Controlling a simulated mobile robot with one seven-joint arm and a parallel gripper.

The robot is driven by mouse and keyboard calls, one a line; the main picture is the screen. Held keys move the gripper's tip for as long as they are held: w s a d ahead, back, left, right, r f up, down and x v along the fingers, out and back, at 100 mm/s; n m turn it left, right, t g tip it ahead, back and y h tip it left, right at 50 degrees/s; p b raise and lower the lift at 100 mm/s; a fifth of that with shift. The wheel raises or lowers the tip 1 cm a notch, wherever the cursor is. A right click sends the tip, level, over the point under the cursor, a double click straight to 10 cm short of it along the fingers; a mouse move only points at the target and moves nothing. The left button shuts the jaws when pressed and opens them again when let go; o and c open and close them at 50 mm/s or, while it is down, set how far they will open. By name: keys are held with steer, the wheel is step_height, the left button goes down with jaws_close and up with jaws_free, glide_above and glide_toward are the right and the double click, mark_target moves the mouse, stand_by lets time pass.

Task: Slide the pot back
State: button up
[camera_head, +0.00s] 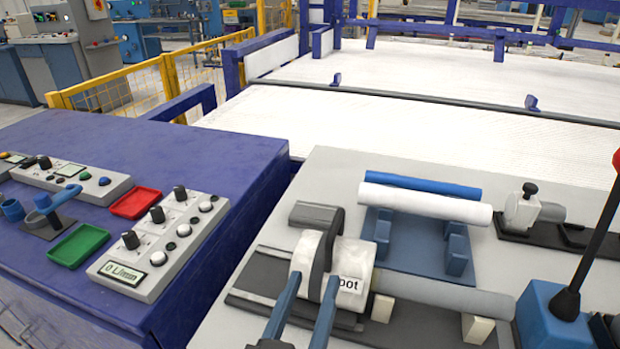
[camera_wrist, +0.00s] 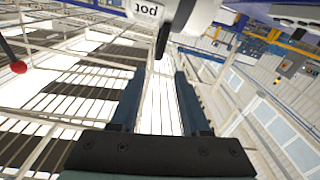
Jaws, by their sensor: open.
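The pot (camera_head: 355,258) is a white rounded body with a label, sitting on a dark rail (camera_head: 255,283) on the grey bench. A dark grey curved handle (camera_head: 318,225) arches over it and down its near side. In the wrist view the pot (camera_wrist: 200,12) is at the top edge, its label upside down, with the dark handle (camera_wrist: 163,40) pointing down. My gripper (camera_head: 312,281) is open, its two blue fingers in front of the pot near the handle's lower end. In the wrist view my gripper (camera_wrist: 154,75) has nothing between its fingers. I cannot tell whether they touch the pot.
A grey pipe (camera_head: 440,294) extends right from the pot on pale blocks. Behind it, a white pipe (camera_head: 425,203) and a blue pipe (camera_head: 423,186) lie on a blue cradle (camera_head: 413,250). A black lever with a red knob (camera_head: 617,160) stands right. A control panel (camera_head: 160,238) is left.

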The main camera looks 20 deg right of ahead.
mark_target(332, 236)
steer(key=p+x, duration=0.2)
steer(key=x, duration=1)
steer(key=shift+d+p, duration=0.3)
steer(key=shift+p, duration=0.05)
jaws_close()
stand_by(1.0)
